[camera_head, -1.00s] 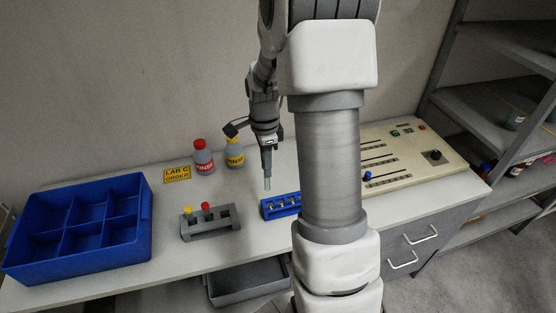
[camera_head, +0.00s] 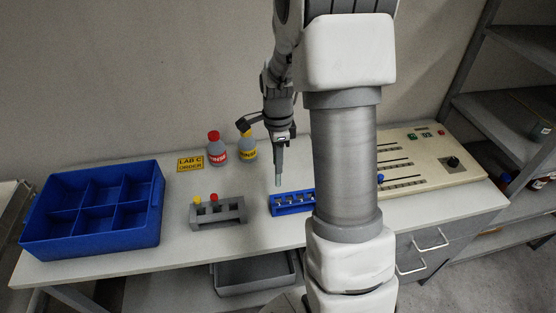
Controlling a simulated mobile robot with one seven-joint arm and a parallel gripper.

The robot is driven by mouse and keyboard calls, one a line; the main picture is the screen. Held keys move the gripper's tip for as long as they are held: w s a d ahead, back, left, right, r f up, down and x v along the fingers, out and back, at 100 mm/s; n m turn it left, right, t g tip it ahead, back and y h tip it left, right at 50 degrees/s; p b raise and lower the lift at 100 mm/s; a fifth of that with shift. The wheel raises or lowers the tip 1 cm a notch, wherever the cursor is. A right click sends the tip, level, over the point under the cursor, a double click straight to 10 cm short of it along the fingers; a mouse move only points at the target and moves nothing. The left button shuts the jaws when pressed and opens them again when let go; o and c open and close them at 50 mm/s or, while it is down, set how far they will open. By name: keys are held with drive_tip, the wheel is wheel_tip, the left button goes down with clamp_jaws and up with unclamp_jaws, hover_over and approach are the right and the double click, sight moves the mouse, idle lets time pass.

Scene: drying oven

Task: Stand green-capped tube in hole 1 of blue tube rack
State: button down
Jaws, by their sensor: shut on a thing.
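My gripper (camera_head: 279,148) is shut on a tube (camera_head: 279,179) that hangs upright below the fingers. The tube's lower part looks pale grey-green; its cap is hidden by the fingers, so I cannot see its colour. The blue tube rack (camera_head: 291,211) stands on the bench, with several holes along its top. The tube's lower end appears just above or behind the rack's left part; I cannot tell whether it is over a hole. My arm's column covers the area at the rack's right end.
A grey rack (camera_head: 230,216) with yellow- and red-capped tubes stands to the left. A blue compartment bin (camera_head: 105,243) is farther left. Two bottles, red-capped (camera_head: 217,150) and yellow-capped (camera_head: 248,150), stand behind. A beige panel unit (camera_head: 440,157) is at right.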

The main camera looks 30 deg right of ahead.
sight(278, 185)
drive_tip(key=shift+f+b, duration=2)
drive_tip(key=shift+f, duration=0.85)
drive_tip(key=shift+f+b, duration=2.15)
drive_tip(key=shift+f, duration=0.85)
drive_tip(key=c, duration=0.6)
unclamp_jaws()
drive_tip(key=shift+c, duration=0.2)
wheel_tip(278, 185, up, 17)
drive_tip(key=shift+r+p, duration=0.2)
drive_tip(key=shift+p, duration=0.5)
drive_tip(key=s+a+r+n+t, duration=0.2)
drive_tip(key=s+a+n, duration=0.4)
drive_tip(key=s+n, duration=0.3)
drive_tip(key=s+a+r+n+t, duration=0.3)
drive_tip(key=s+a+r+n, duration=0.2)
drive_tip(key=s+n, duration=0.4)
drive_tip(key=a+n, duration=0.1)
drive_tip(key=n, duration=0.2)
drive_tip(key=shift+s+a+t, duration=0.2)
drive_tip(key=shift+s+t, duration=0.1)
drive_tip(key=shift+s, duration=0.05)
